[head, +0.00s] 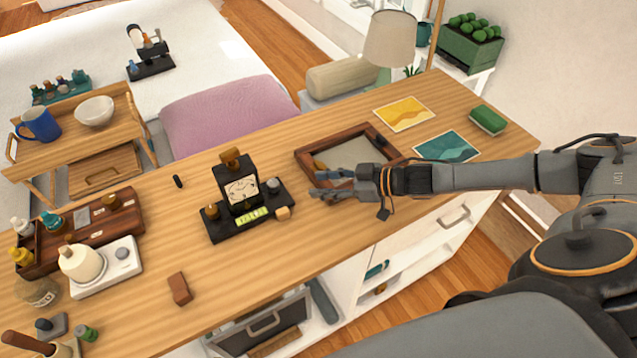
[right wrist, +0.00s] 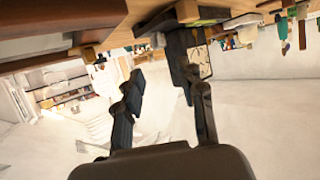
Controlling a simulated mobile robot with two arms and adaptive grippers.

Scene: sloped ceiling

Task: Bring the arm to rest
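My right arm reaches in from the right of the head view, stretched over the wooden counter (head: 345,235). My right gripper (head: 322,184) is over the near left part of a wood-framed tray (head: 384,142) and hides some of it. Its height above the counter is hard to tell. In the right wrist view, the two dark fingers of this gripper (right wrist: 162,88) stand apart with nothing held between them. The view there looks tilted, with the counter along the top. My left gripper is in neither view.
A black stand with a card (head: 241,190) is just left of the gripper. A yellow picture (head: 404,113), a teal picture (head: 446,147) and a green box (head: 487,119) lie beyond the arm. A reddish block (head: 179,289) lies at the front. Bare counter lies between block and stand.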

